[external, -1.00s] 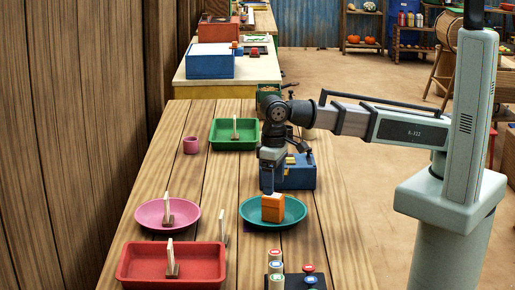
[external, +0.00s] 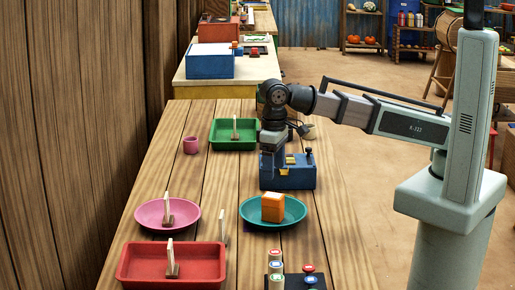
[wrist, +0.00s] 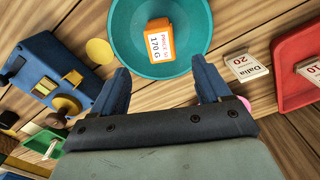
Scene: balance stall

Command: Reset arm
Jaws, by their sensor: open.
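My gripper (wrist: 160,90) is open and empty, with its two blue fingers spread apart in the wrist view. In the external view it hangs above the table near the blue box-like device (external: 290,175), partly in front of it. In the wrist view the orange block (wrist: 160,42) shows a label reading 170 G, and the teal dish (wrist: 130,65) lies beyond the fingers.
A pink plate (external: 150,220), a red tray (external: 195,280) and a green tray (external: 222,144) hold upright cards. A pink cup (external: 190,145) stands by the green tray. Several capped cylinders (external: 276,268) stand at the front right. Bare planks lie in the table's middle.

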